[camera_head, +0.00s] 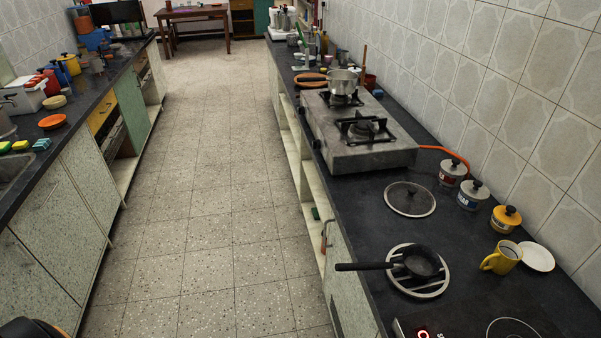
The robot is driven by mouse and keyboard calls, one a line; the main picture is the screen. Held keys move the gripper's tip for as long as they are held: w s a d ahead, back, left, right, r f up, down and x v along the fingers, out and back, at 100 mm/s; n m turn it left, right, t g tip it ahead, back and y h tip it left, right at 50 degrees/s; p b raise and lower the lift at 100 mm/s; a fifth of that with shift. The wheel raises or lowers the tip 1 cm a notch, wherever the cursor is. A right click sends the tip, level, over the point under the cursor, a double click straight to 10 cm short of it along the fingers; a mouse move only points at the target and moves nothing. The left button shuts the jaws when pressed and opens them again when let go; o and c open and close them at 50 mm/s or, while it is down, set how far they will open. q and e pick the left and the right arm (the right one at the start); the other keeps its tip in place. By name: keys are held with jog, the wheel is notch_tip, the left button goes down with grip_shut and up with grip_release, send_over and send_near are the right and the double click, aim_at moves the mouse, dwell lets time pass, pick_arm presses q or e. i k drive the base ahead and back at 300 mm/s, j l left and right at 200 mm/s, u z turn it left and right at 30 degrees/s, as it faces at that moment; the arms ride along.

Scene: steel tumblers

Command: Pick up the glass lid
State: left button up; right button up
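The glass lid (401,205) lies flat on the dark right-hand counter. It is round with a metal rim and a dark knob in the middle. It sits in front of the gas stove and behind the small black pan. Nothing covers it. Neither of my grippers can be made out in the head view. A dark rounded shape with an orange edge shows at the bottom left corner, and I cannot tell what part it is.
The gas stove (360,160) carries a steel pot (343,82). Several lidded jars (473,196) stand right of the lid. A black pan (421,262) rests on a metal trivet (432,290), near a yellow mug (503,258) and white saucer (538,257). The tiled aisle floor (215,220) is clear.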

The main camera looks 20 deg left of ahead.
aim_at(411, 200)
jog(key=z, duration=1.95)
jog(key=j+z, duration=0.1)
jog(key=j, duration=0.35)
jog(key=k+j+z, duration=0.1)
jog(key=j, duration=0.3)
jog(key=k+j+z, duration=0.15)
jog(key=j, duration=0.3)
jog(key=k+j+z, duration=0.1)
jog(key=j, duration=0.3)
jog(key=k+j+z, duration=0.1)
jog(key=j, duration=0.3)
jog(key=k+j+z, duration=0.1)
jog(key=j, duration=0.3)
jog(key=k, duration=0.1)
